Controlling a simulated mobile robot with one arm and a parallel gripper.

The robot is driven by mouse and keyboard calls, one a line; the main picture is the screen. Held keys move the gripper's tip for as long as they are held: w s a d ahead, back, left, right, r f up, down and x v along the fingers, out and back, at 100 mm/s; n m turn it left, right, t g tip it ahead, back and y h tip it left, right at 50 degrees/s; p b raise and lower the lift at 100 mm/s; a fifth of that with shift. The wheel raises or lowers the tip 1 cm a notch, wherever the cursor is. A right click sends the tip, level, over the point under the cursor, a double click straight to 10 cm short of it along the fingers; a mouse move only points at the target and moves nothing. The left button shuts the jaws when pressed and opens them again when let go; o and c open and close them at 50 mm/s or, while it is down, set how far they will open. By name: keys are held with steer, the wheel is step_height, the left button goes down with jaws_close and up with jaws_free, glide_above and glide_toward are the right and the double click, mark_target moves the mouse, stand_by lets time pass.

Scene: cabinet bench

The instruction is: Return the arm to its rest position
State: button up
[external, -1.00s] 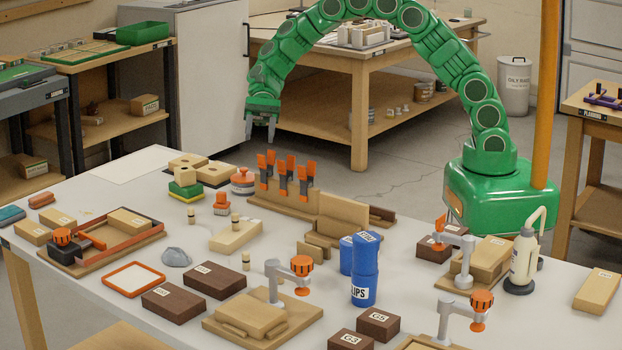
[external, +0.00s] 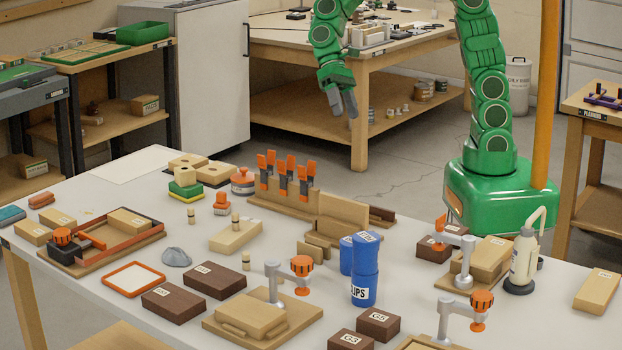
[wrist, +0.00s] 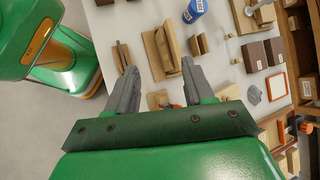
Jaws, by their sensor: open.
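My gripper (external: 343,102) hangs beyond the far edge of the bench in the external view, pointing down, well above the floor. It is empty. In the wrist view my gripper (wrist: 157,82) shows two grey fingers spread apart with nothing between them but the bench further off. My green arm rises from its base at the right and bends over at the top, where the frame cuts it off.
The bench (external: 115,235) carries blocks, clamps, a blue cup stack (external: 364,270), a rack of orange-handled tools (external: 286,178) and a white bottle (external: 523,260). A wooden table (external: 357,70) stands behind. An orange post (external: 549,95) stands beside my base.

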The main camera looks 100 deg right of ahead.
steer(key=s+d+n+h, duration=0.2)
steer(key=s+n, duration=0.1)
steer(key=s, duration=0.6)
steer(key=s+d+n+h, duration=0.2)
steer(key=s+n+h, duration=0.1)
steer(key=s, duration=0.6)
steer(key=s+d+r+n+h, duration=0.1)
steer(key=s+d+n+h, duration=0.1)
steer(key=s, duration=0.7)
steer(key=shift+s+d+n+h, duration=0.15)
steer(key=shift+d+n+h, duration=0.25)
steer(key=shift+d+n, duration=0.15)
